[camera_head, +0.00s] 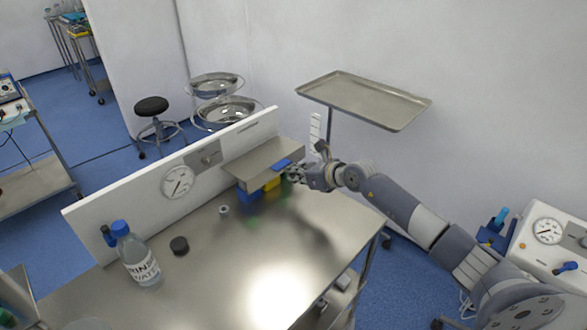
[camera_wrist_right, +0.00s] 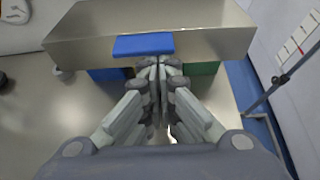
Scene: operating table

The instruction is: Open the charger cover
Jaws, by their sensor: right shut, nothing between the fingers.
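The charger cover (camera_head: 258,160) is a grey metal lid sticking out from a white upright panel on the table. It is down, over coloured blocks. A blue tab (camera_head: 281,164) sits on its front edge. In the right wrist view the cover (camera_wrist_right: 200,35) fills the top, with the blue tab (camera_wrist_right: 143,44) at its front. My right gripper (camera_head: 292,174) is shut and empty, its fingertips (camera_wrist_right: 159,68) close by the front edge just beside the tab. I cannot tell whether they touch it. My left gripper is not in view.
Under the cover are a blue block (camera_head: 249,196) and a yellow block (camera_head: 272,184). A blue-capped bottle (camera_head: 138,258), a dark round cap (camera_head: 179,245) and a small metal piece (camera_head: 224,210) stand on the table. A tray (camera_head: 365,100) stands behind. The front tabletop is clear.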

